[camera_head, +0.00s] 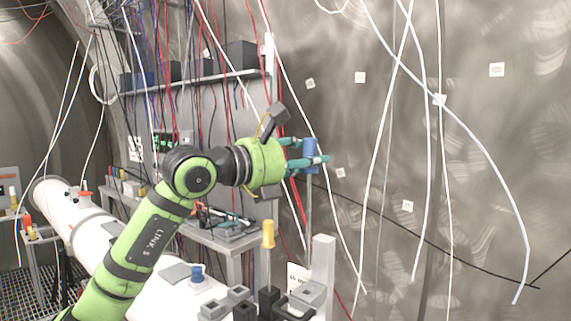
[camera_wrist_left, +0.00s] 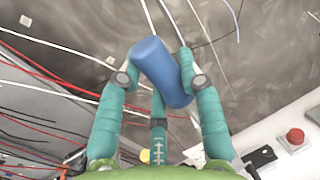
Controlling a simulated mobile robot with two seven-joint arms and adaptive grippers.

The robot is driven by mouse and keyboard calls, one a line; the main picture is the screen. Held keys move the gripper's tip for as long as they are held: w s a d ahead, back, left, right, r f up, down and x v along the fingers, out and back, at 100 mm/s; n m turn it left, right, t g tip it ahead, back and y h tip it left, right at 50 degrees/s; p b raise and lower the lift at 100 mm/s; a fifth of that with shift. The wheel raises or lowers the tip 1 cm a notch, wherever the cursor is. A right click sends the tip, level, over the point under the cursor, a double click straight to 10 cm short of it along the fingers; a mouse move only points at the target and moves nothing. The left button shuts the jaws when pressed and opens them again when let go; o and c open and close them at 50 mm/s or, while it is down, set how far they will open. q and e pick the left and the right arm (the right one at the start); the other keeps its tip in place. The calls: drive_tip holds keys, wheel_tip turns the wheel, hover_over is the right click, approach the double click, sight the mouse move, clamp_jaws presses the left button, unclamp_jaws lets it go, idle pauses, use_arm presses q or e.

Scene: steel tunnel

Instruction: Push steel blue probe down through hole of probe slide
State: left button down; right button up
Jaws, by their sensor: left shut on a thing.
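The steel blue probe has a blue handle (camera_head: 310,150) and a thin grey rod pointing down. My left gripper (camera_head: 308,160) is shut on the handle, holding the probe roughly upright in the air. In the left wrist view the blue handle (camera_wrist_left: 160,70) sits tilted between the teal fingers of my left gripper (camera_wrist_left: 160,85). Below the probe, a pale upright post (camera_head: 323,262) stands beside grey blocks (camera_head: 313,292), which may be the probe slide. I cannot make out its hole or how the rod's tip lines up with it. My right gripper is not in view.
A yellow-handled probe (camera_head: 268,234) stands upright left of the post. A blue knob (camera_head: 196,272) lies further left on the white surface. Cables hang in front of the wall. The left wrist view shows a red button (camera_wrist_left: 295,137) on a white box.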

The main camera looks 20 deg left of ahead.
use_arm(q)
drive_tip(key=shift+a+f+b, duration=0.1)
drive_tip(key=shift+f+b, duration=0.4)
drive_tip(key=shift+f, duration=0.2)
drive_tip(key=shift+f+b, duration=0.55)
drive_tip(key=shift+f, duration=0.2)
drive_tip(key=shift+f+b, duration=9)
drive_tip(key=shift+f, duration=1.5)
